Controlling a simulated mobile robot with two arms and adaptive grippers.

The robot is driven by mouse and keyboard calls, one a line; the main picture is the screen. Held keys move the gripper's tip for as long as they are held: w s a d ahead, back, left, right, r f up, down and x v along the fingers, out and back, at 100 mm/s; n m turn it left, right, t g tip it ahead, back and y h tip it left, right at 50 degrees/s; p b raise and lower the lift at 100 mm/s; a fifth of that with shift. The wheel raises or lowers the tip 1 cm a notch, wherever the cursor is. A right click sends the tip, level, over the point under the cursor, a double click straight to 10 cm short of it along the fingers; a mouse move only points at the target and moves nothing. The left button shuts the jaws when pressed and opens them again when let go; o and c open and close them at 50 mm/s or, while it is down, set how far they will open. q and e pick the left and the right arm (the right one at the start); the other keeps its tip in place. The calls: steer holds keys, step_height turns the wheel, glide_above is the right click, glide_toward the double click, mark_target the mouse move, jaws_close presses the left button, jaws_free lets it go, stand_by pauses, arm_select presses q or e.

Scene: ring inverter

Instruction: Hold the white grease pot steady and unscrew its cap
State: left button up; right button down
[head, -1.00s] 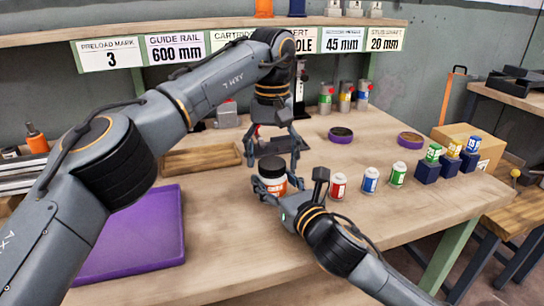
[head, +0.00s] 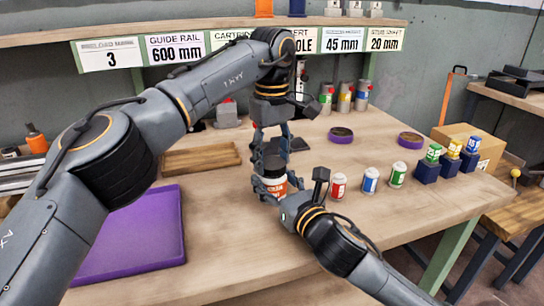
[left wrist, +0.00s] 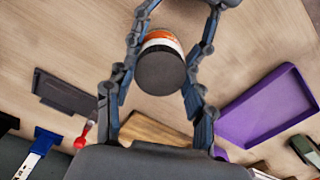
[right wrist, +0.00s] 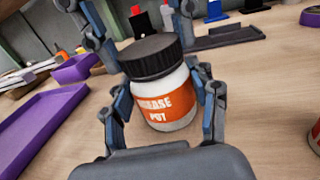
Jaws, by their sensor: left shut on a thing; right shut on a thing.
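The white grease pot (head: 273,184) with an orange label and black cap (head: 272,163) stands upright on the workbench in the head view. My left gripper (head: 271,152) comes down from above and is shut on the cap. In the left wrist view the cap (left wrist: 160,72) lies between its two fingers. My right gripper (head: 273,193) is shut on the pot body from the front. In the right wrist view its fingers flank the pot (right wrist: 168,104), and the label "GREASE POT" faces the camera. The cap (right wrist: 150,57) sits on the pot; any gap at the thread cannot be made out.
Red, blue and green-labelled cans (head: 370,180) stand right of the pot. Small bottles on blue blocks (head: 427,171) stand farther right. A purple tray (head: 135,245) lies at left, a wooden tray (head: 202,158) behind it. Purple-rimmed discs (head: 341,135) lie towards the back.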

arm_select(q)
steer(key=n, duration=0.7)
steer(key=shift+n, duration=0.4)
steer(key=n, duration=0.5)
steer(key=shift+n, duration=0.3)
steer(key=n, duration=0.3)
steer(key=shift+n, duration=0.4)
steer(key=n, duration=0.3)
steer(key=shift+n, duration=0.3)
steer(key=n, duration=0.5)
steer(key=shift+n, duration=0.3)
steer(key=n, duration=0.5)
steer(key=shift+n, duration=0.3)
steer(key=n, duration=0.3)
steer(key=shift+n, duration=0.4)
steer(key=n, duration=0.5)
steer(key=shift+r+n, duration=0.1)
steer(key=shift+n, duration=0.2)
steer(key=n, duration=0.4)
steer(key=shift+r, duration=0.2)
